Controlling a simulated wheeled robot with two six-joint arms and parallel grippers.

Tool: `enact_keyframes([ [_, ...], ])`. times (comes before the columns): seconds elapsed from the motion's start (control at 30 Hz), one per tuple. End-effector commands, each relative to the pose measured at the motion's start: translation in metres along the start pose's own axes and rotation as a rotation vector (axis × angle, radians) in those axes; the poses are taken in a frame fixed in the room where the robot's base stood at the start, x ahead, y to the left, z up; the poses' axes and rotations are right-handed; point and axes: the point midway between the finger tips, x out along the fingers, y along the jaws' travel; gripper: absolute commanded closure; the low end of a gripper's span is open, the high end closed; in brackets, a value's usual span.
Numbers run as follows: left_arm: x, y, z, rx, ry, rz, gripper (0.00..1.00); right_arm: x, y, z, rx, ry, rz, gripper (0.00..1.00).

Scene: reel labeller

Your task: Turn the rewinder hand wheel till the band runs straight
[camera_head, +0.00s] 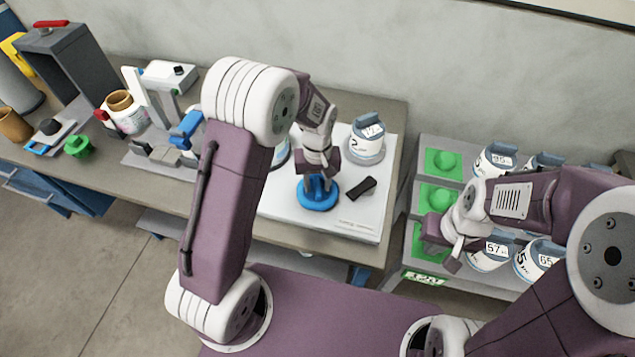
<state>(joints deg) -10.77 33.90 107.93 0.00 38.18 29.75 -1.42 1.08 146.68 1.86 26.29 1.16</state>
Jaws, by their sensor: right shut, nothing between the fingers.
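A blue round wheel-like part (322,203) with a raised middle lies on the white board (345,222) on the bench; it looks like the hand wheel. My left gripper (318,177) points down right at the wheel's raised middle and partly covers it. I cannot tell whether its fingers are open or closed around it. My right gripper (442,245) is shut and empty beside the green-lined shelf at right. The band cannot be made out; my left arm hides part of the machine.
A black object (361,189) lies right of the wheel, and a white labelled reel or tub (367,139) stands behind it. The stepped rack (452,142) at right holds green pads and several labelled white containers. A jar (126,112) and a grey press-like frame (70,62) stand at left.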

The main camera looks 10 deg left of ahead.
Motion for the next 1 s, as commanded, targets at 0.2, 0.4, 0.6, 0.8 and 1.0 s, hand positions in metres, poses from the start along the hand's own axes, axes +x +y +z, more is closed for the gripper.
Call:
enact_keyframes([
  [0.2, 0.000, 0.000, 0.000, 0.000, 0.000, 0.000, 0.76, 0.000, 0.000, 0.000, 0.000, 0.000, 0.000, 1.00],
  [0.4, 0.000, 0.000, 0.000, 0.000, 0.000, 0.000, 1.00, 0.000, 0.000, 0.000, 0.000, 0.000, 0.000, 1.00],
  [0.6, -0.003, 0.000, 0.000, 0.147, -0.001, -0.001, 1.00, -0.011, 0.000, -0.001, 0.000, 0.000, 0.000, 1.00],
  [0.8, -0.001, 0.000, 0.000, 0.230, 0.000, 0.000, 1.00, -0.012, 0.000, -0.001, 0.000, 0.000, 0.000, 1.00],
  [1.0, -0.001, 0.000, -0.001, 0.228, 0.001, 0.000, 0.78, -0.011, 0.000, -0.001, 0.000, 0.000, 0.000, 1.00],
])
